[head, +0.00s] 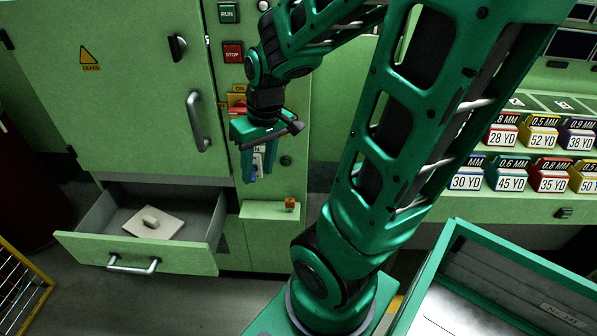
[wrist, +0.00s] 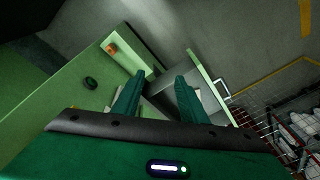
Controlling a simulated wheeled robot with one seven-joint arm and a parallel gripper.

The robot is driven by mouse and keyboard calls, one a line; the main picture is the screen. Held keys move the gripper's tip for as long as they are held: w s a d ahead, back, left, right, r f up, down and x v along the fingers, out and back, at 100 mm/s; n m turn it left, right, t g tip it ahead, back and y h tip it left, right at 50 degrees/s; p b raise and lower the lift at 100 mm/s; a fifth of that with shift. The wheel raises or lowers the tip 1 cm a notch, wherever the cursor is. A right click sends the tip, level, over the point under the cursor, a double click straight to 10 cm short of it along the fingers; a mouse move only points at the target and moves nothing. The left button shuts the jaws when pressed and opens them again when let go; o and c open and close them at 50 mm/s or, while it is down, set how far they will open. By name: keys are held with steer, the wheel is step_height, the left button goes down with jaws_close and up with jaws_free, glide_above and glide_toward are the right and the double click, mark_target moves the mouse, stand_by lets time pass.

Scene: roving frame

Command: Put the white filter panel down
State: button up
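The white filter panel (head: 140,226), a flat off-white square with a small raised grip on top, lies on the floor of the open green drawer (head: 125,254) in the head view. My gripper (head: 258,176) hangs to the right of the drawer and higher, in front of the green cabinet, apart from the panel. In the wrist view, the fingers of my gripper (wrist: 159,88) are spread with nothing held between them. The drawer (wrist: 203,73) shows beyond the right finger, which hides most of what lies inside.
A small ledge (head: 262,211) with an orange block (head: 290,203) on it juts out below my gripper. The cabinet door handle (head: 197,121) sticks out above the drawer. A yellow wire rack (head: 18,290) stands at lower left. Several colored boxes line shelves at right.

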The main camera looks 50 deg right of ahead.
steer(key=s+d+r+m+g, duration=0.1)
steer(key=s+r+m+g, duration=0.1)
steer(key=s, duration=1)
steer(key=shift+d+r+m, duration=0.4)
steer(key=shift+r+m, duration=0.45)
steer(key=shift+m, duration=0.35)
steer(key=shift+w+f+h, duration=0.25)
steer(key=shift+w+h, duration=0.05)
steer(key=shift+w, duration=0.35)
